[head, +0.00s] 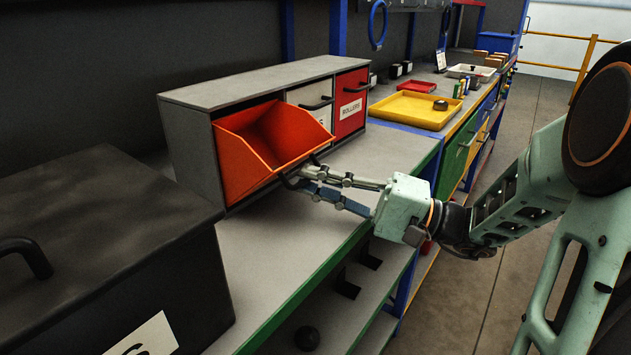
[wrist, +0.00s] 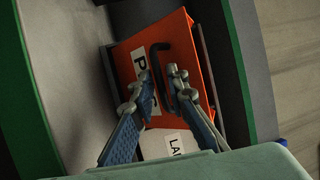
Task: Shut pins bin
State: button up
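The pins bin (head: 255,150) is an orange tilt-out bin at the left end of a grey cabinet. It leans out at the top and stands open. In the wrist view its orange front (wrist: 178,38) carries a white label, partly covered by a finger, with P and S readable. A black bar handle (wrist: 158,52) is on this front. My gripper (head: 306,183) is at the bin's lower front by the handle. In the wrist view my gripper (wrist: 160,78) has its fingers apart, with the handle between or just beyond the tips; contact is unclear.
The cabinet (head: 250,85) also holds a white bin (head: 312,95) and a red bin labelled ROLLERS (head: 350,103), both shut. A large black box (head: 100,240) stands at the front left. A yellow tray (head: 415,108) lies farther back. Bare bench top (head: 260,255) lies before the cabinet.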

grip_shut()
jog(key=shift+r, duration=0.1)
